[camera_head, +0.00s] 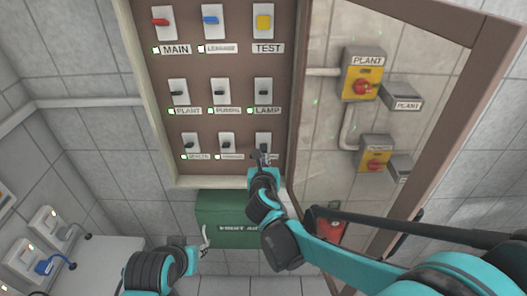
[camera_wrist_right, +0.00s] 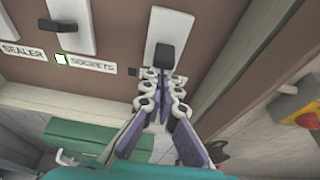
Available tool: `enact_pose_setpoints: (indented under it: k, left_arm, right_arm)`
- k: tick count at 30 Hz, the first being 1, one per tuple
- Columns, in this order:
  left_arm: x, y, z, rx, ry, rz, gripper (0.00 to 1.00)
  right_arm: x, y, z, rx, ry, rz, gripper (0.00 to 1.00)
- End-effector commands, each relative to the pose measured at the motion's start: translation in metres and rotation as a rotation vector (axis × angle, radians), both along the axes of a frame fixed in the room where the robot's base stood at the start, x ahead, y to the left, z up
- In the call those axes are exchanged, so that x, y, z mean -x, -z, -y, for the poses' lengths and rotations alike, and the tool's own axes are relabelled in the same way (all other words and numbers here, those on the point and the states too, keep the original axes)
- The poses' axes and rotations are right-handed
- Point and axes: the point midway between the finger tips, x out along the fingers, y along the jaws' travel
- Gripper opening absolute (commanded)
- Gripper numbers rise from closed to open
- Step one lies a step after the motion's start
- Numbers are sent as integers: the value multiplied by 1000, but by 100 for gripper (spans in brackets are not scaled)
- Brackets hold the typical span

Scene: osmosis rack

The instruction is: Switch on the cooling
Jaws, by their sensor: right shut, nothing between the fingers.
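A breaker panel (camera_head: 208,122) holds three rows of switches. The bottom-right switch (camera_head: 263,138) is a white plate with a black toggle; the toggle shows closely in the right wrist view (camera_wrist_right: 165,54). Its label is mostly hidden by my right gripper, so I cannot read it as cooling. The small lamp (camera_wrist_right: 132,71) left of it looks dark. My right gripper (camera_head: 262,152) is shut and empty, its fingertips (camera_wrist_right: 160,76) just below the toggle; I cannot tell whether they touch. My left gripper (camera_head: 204,238) is low, away from the panel, its jaws unclear.
The neighbouring switch (camera_wrist_right: 70,14), labelled SOCKETS, has a lit green lamp. The panel's open door frame (camera_head: 440,130) stands at the right, with yellow plant switches (camera_head: 362,74) seen through it. A green box (camera_head: 222,208) is below the panel. A white table (camera_head: 95,265) is at lower left.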

Motion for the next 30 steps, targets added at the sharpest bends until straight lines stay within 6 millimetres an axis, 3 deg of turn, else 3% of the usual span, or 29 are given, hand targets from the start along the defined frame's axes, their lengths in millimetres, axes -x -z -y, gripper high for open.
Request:
enact_pose_setpoints:
  k: [1, 6, 14, 30]
  left_arm:
    - [0, -14, 0, 0, 0, 0, 30]
    - [0, -25, 0, 0, 0, 0, 30]
    - [0, -21, 0, 0, 0, 0, 30]
    - [0, -33, 0, 0, 0, 0, 30]
  right_arm:
    - [0, -11, 1, -3, 2, -43, 0]
    - [2, -14, 0, 0, 1, -136, 0]
    - [2, -10, 0, 0, 1, -133, 0]
    - [1, -27, 0, 1, 0, -130, 0]
